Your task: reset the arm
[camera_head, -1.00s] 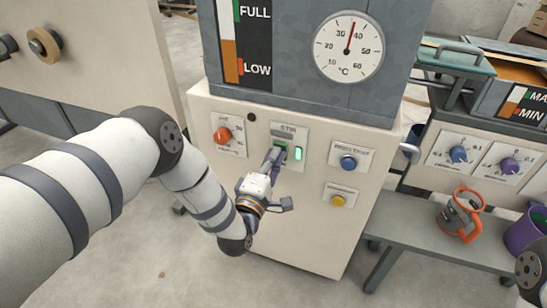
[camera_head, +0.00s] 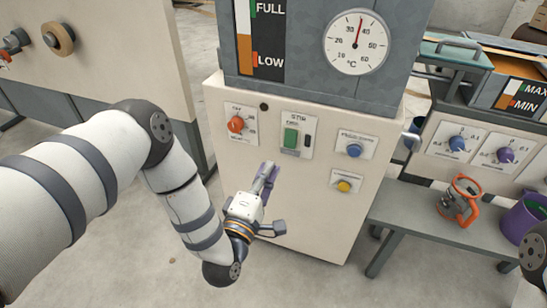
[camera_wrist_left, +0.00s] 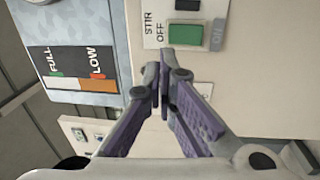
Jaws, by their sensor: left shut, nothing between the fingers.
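My left gripper (camera_head: 268,172) is shut and empty. It hangs in front of the cream cabinet (camera_head: 300,215), below and left of the STIR panel, apart from it. The green STIR switch (camera_head: 290,138) sits on that panel, and the small lamp beside it is dark. In the left wrist view the shut fingertips (camera_wrist_left: 164,62) appear just below the green switch (camera_wrist_left: 185,35). At the right edge of the head view only a joint of my right arm (camera_head: 535,255) shows; its gripper is out of view.
An orange knob (camera_head: 236,124), a blue button (camera_head: 354,150) and a yellow button (camera_head: 344,186) are on the cabinet. A dial (camera_head: 357,42) is above. At right, a grey bench (camera_head: 410,215) holds an orange-handled jug (camera_head: 460,200) and a purple container (camera_head: 525,215). Floor is free below my left arm.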

